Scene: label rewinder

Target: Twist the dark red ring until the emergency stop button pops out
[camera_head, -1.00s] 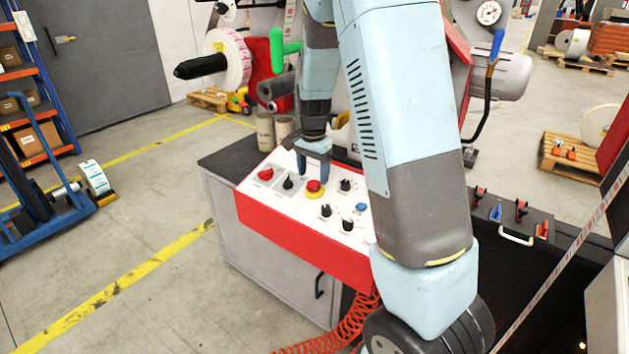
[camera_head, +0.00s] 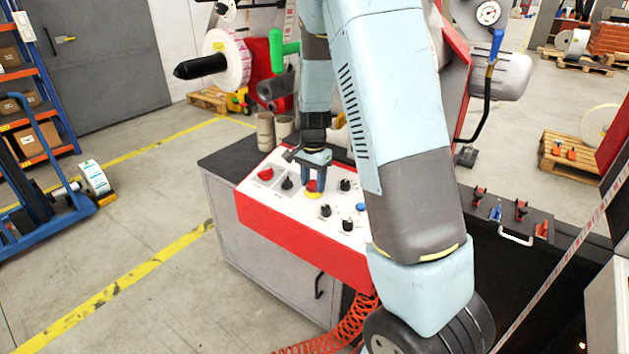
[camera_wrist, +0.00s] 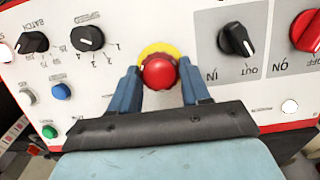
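The emergency stop button (camera_wrist: 159,72) is a red round cap on a yellow disc, set in a white control panel. Its dark red ring (camera_wrist: 144,68) shows as a darker edge around the cap. In the head view the button (camera_head: 312,186) is partly covered by my gripper. My gripper (camera_wrist: 160,82) has one blue finger on each side of the button. In the wrist view a gap shows between the right finger and the cap; the left finger is closer to it. The fingers are apart and hold nothing.
Black knobs (camera_wrist: 87,38) and (camera_wrist: 237,40) flank the button on the panel. The panel's red front (camera_head: 300,240) faces the open floor.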

